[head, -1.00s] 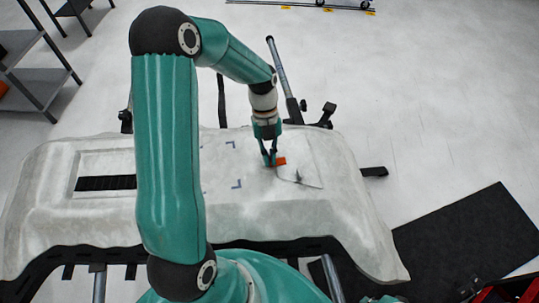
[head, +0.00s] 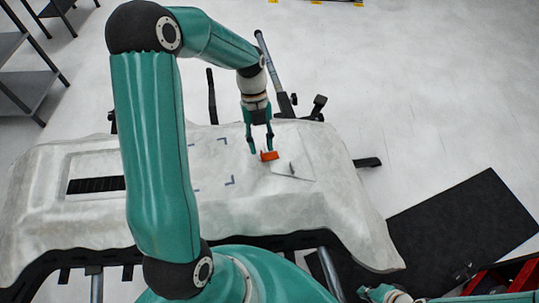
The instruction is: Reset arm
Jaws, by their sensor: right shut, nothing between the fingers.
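My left gripper (head: 261,148) hangs fingers-down over the white panel (head: 60,220), right of its middle. Its two fingers are spread apart with nothing seen gripped. A small orange block (head: 269,156) lies by the fingertips; I cannot tell whether a finger touches it. A pale vinyl sheet (head: 296,170) with a small dark mark lies on the panel just right of the block. My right gripper (head: 368,292) shows only in part at the bottom edge, right of centre. It is shut and empty, off the panel's front right corner.
Blue corner marks (head: 228,181) are on the panel, left of the block. A black mat (head: 465,215) lies on the floor at right, with a red cart (head: 510,280) at the lower right corner. A grey shelf (head: 30,85) stands at upper left. The floor at upper right is clear.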

